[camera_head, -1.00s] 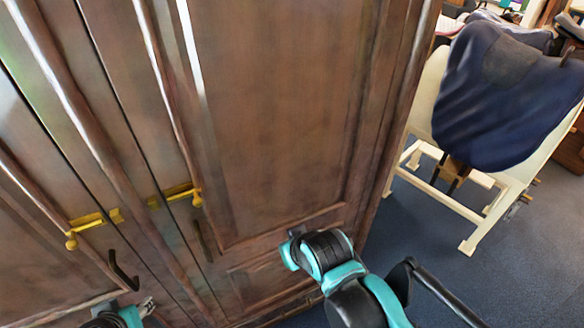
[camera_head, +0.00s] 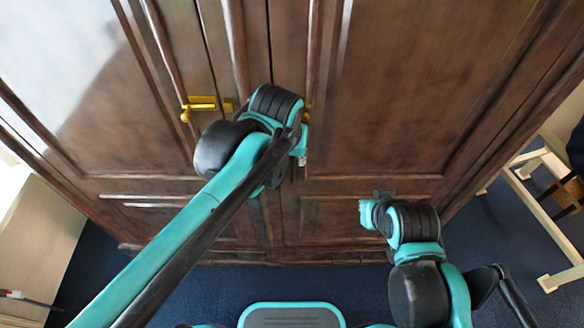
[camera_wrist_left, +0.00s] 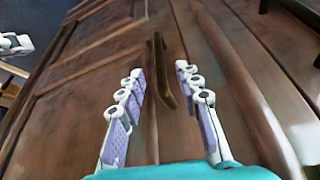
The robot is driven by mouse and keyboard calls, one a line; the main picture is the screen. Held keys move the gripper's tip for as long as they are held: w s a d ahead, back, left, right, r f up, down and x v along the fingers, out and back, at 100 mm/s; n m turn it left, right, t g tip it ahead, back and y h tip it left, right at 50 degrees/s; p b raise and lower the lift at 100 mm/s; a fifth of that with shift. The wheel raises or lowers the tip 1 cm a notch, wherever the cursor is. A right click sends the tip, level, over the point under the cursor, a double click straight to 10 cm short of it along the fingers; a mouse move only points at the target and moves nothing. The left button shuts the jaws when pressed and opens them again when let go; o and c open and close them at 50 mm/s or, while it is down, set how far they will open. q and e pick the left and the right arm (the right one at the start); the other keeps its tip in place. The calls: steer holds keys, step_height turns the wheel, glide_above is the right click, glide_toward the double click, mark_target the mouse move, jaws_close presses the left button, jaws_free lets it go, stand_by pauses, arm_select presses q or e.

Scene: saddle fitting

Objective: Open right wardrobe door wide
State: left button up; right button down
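The right wardrobe door (camera_head: 415,100) is brown panelled wood and looks shut in the head view. Its dark curved pull handle (camera_wrist_left: 160,75) shows in the left wrist view; in the head view my left arm hides it. My left gripper (camera_wrist_left: 163,110) is open, with one finger on each side of the lower part of the handle. I see no clear contact. In the head view my left wrist is in front of the door seam. My right gripper (camera_head: 368,214) is low in front of the right door, and its fingers are too small to read.
The left wardrobe door (camera_head: 90,80) looks shut, with a brass latch (camera_head: 203,105) near its inner edge. A cream wooden stand (camera_head: 535,200) is right of the wardrobe.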

mark_target(292, 164)
arm_select(q)
steer(key=b+x, duration=0.3)
steer(key=x, duration=0.4)
steer(key=shift+w+d+f, duration=0.1)
steer(key=shift+f, duration=0.3)
jaws_close()
